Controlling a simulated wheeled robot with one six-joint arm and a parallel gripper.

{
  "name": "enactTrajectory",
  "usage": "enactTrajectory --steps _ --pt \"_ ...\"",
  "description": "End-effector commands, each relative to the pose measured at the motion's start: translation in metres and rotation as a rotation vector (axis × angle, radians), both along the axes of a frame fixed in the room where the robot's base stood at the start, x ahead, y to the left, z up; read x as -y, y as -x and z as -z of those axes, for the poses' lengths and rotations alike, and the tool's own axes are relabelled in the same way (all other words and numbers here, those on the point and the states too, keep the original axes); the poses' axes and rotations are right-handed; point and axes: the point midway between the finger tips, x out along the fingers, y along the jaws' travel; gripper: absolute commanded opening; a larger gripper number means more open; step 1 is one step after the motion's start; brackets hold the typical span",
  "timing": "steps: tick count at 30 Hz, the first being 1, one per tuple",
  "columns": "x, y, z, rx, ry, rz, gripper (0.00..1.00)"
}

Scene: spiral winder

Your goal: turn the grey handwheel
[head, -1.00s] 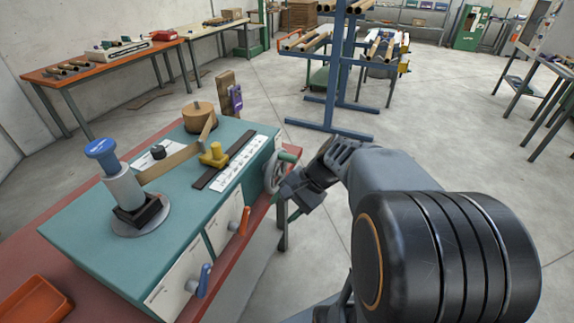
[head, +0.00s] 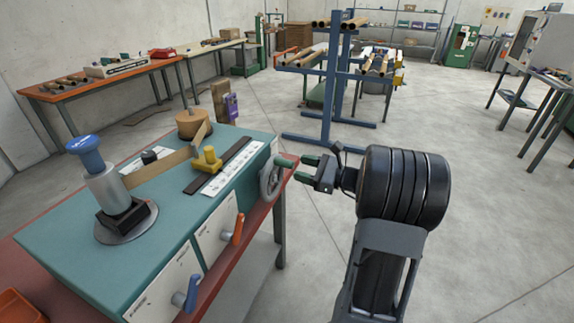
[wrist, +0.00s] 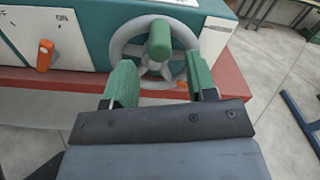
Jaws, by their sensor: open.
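The grey handwheel (head: 270,178) sits on the right end of the teal winder. In the wrist view the handwheel (wrist: 128,44) faces me, with its green handle (wrist: 160,40) at the upper right, pointing toward the camera. The green handle also shows in the head view (head: 287,161). My gripper (head: 297,168) is open, its two green fingers level with the wheel's face. In the wrist view the fingers of my gripper (wrist: 160,78) stand apart, below and to either side of the handle. Nothing is held. Whether a fingertip touches the wheel I cannot tell.
The winder's front has an orange lever (head: 238,229) and a blue lever (head: 192,293). The red bench edge (head: 258,216) runs below the wheel. A blue tube rack (head: 330,90) stands behind. The floor to the right is open.

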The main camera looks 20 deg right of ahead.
Motion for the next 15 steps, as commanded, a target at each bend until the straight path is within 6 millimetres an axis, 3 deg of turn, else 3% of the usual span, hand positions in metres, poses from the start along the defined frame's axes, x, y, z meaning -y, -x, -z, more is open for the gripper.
enactTrajectory --steps 6,15 --pt "-0.024 -0.025 0.000 -0.001 0.001 -0.003 0.52" --pt "-0.036 -0.039 0.000 0.000 0.001 0.000 0.52"
